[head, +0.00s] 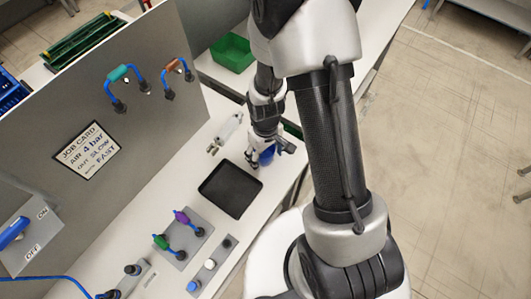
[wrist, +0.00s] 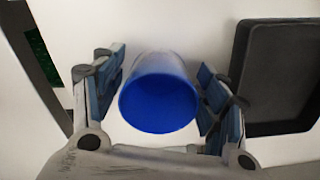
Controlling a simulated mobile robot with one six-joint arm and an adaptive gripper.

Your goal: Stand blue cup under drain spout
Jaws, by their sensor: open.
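The blue cup (wrist: 158,104) is between the two spread fingers of my gripper (wrist: 162,66) in the wrist view, with its open mouth facing the camera. A narrow gap shows on each side of the cup, so the fingers are around it but not closed on it. In the head view my gripper (head: 268,157) is low over the white bench, and a bit of the blue cup (head: 267,154) shows between its parts. A pale cylinder with metal fittings (head: 229,127) is on the bench by the panel. I cannot tell whether it carries the drain spout.
A black tray (head: 231,191) lies close beside the cup; it also shows in the wrist view (wrist: 240,62). A plate with green and purple-handled fittings (head: 180,238) is nearer. A grey panel (head: 150,80) with hoses stands along the left. A green bin (head: 232,53) is behind.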

